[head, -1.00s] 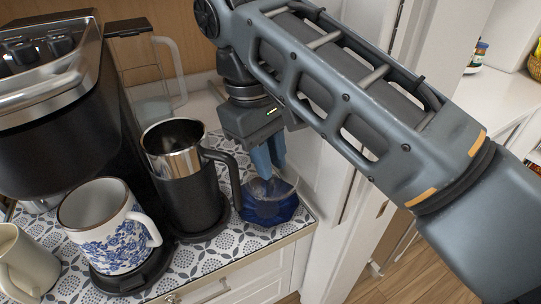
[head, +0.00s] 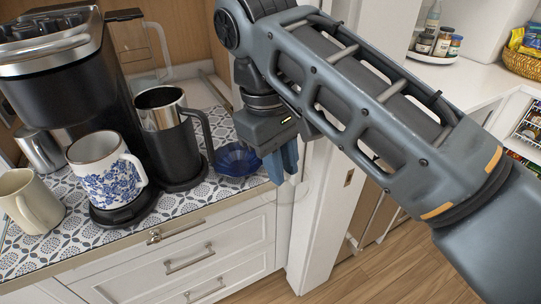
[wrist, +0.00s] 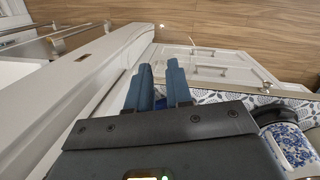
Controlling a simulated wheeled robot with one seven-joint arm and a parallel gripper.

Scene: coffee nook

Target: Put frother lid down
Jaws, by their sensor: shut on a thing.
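My gripper (head: 287,165) is shut on a clear, see-through lid (head: 291,194), which shows only faintly below the fingertips. The lid appears against the white cabinet at the counter's right end. The wrist view shows the two blue fingers (wrist: 158,88) with a gap between them; the lid is hard to make out there. The frother (head: 172,140), a black and steel jug with a black handle, stands upright with its top open on the counter, left of my gripper. A dark blue fluted bowl (head: 236,161) sits between the frother and my gripper.
A blue-and-white mug (head: 106,172) stands on a round black base left of the frother, with a cream mug (head: 30,201) farther left. A coffee machine (head: 72,82) stands behind. White drawers (head: 190,262) lie below the patterned counter (head: 217,190).

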